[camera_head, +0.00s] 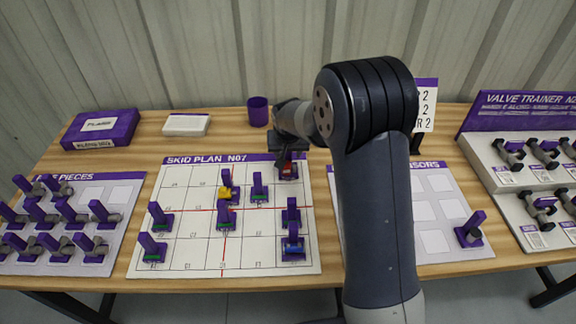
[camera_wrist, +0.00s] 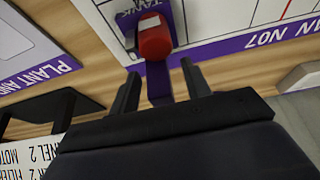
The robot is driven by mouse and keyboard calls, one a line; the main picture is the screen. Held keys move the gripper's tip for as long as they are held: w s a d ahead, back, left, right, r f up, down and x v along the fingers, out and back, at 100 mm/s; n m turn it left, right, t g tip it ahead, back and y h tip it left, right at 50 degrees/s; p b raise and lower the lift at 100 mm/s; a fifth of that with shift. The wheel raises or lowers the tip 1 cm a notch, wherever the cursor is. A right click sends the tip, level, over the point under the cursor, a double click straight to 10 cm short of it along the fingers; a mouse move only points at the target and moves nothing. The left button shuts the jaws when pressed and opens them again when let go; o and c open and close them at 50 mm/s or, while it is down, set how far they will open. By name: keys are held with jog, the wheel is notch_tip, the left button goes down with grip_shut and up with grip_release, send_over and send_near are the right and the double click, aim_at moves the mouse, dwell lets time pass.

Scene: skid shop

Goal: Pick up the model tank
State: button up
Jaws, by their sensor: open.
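The model tank (camera_wrist: 154,40) is a red cylinder on a purple base, at the top of the wrist view. In the head view the model tank (camera_head: 289,171) sits at the back right of the skid plan board (camera_head: 190,262), partly covered by my gripper (camera_head: 286,157). In the wrist view my gripper (camera_wrist: 161,72) is open, with its two fingers on either side of a purple upright tab below the red cylinder. I cannot tell whether either finger touches the tab.
Several purple-based models stand on the board, including one with a blue part (camera_head: 293,248) and one with a yellow part (camera_head: 225,192). A purple cup (camera_head: 258,111) and a white box (camera_head: 186,125) are behind. The valve trainer rack (camera_head: 480,150) is right.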

jog(key=shift+c, duration=0.4)
grip_shut()
